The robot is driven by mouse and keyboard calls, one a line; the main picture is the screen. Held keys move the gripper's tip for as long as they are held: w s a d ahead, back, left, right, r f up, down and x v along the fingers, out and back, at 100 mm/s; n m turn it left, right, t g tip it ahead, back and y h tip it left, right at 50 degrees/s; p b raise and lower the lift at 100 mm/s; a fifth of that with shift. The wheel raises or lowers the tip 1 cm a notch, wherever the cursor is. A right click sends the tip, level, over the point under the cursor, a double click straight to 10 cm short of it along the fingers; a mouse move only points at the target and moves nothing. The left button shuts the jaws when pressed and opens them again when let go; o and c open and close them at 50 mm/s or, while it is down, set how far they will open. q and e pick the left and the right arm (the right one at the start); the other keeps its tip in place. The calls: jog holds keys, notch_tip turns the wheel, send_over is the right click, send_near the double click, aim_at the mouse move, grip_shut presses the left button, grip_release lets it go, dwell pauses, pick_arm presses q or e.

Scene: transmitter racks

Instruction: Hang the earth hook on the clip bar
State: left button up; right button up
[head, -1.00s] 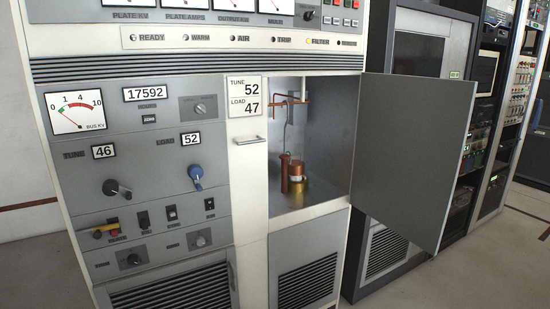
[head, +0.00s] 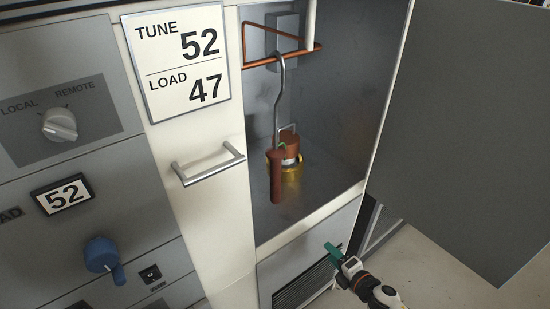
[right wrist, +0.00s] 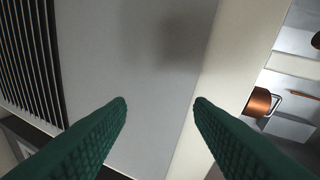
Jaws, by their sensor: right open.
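The earth hook is a bent grey metal rod (head: 278,100) with a red-brown handle (head: 276,178). It hangs upright inside the open cabinet compartment, its curved top at a copper-coloured bar (head: 290,57). I cannot tell if this bar is the clip bar. The handle stands in front of a copper cylinder with a wire handle (head: 288,138), on a brass base. My right gripper (head: 333,250) is below and right of the compartment, apart from the hook. In the right wrist view its green fingers (right wrist: 160,103) are open with nothing between them. My left gripper is out of view.
The open grey door (head: 470,130) stands to the right of the compartment. A bar handle (head: 208,165) sticks out from the cream panel on the left. A vent grille (head: 308,284) is below the compartment. A white rod (head: 311,22) hangs at the compartment's top.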

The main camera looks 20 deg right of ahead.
jog(key=w+a+r+n+t+y, duration=0.1)
jog(key=w+a+r+n+y, duration=0.15)
jog(key=r+n, duration=0.7)
jog(key=n+y+p, duration=0.2)
jog(key=n+y, duration=0.3)
jog(key=n, duration=0.5)
send_near(280, 168)
jog(key=shift+n+g, duration=0.3)
jog(key=shift+n, duration=0.05)
jog(key=p+x, duration=0.4)
jog(key=x, duration=0.6)
jog(key=shift+w+a+r, duration=0.1)
jog(key=shift+w+r, duration=0.05)
jog(key=shift+w, duration=0.25)
jog(key=shift+w+a, duration=0.15)
jog(key=shift+c, duration=0.8)
grip_shut()
